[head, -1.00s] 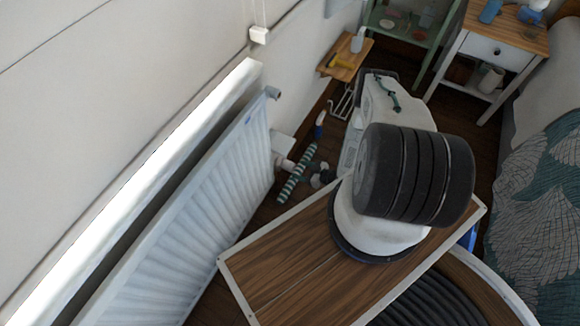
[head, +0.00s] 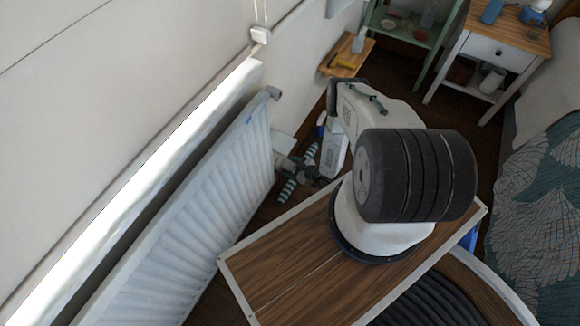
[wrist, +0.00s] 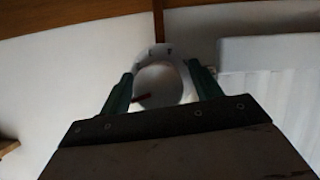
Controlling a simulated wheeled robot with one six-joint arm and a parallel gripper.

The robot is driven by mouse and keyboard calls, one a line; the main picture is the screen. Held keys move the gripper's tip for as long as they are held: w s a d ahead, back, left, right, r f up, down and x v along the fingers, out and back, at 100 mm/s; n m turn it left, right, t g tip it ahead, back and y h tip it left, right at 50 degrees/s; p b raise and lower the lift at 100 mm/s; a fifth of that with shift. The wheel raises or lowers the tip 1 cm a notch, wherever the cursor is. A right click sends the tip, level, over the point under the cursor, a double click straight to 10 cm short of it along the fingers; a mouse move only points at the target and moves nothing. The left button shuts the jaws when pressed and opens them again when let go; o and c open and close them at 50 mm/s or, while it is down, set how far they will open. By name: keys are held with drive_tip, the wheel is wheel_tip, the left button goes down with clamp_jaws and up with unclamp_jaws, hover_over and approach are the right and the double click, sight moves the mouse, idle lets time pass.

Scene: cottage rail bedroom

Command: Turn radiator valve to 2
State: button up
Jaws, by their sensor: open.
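The radiator valve (wrist: 160,86) shows in the wrist view as a white round knob with a paler ring around it. Small dark marks sit on the ring's upper edge, too small to read. A red mark lies at the knob's lower left. My gripper (wrist: 159,70) is open, with one green finger on each side of the knob; I cannot tell if they touch it. In the head view my gripper (head: 293,169) is at the lower right end of the white radiator (head: 205,210), and it largely hides the valve.
A wooden wall shelf (head: 347,56) holds a bottle and a yellow item. A white bedside table (head: 497,50) and a bed (head: 545,200) are at the right. Dark floor lies between.

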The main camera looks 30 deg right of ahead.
drive_tip(key=c, duration=1)
drive_tip(key=m+y, duration=0.1)
drive_tip(key=m, duration=0.1)
drive_tip(key=shift+m+g+y, duration=0.3)
drive_tip(key=shift+g, duration=0.1)
drive_tip(key=shift+m+g+y, duration=0.3)
drive_tip(key=shift+m+y, duration=0.6)
drive_tip(key=shift+m, duration=0.4)
drive_tip(key=o, duration=1)
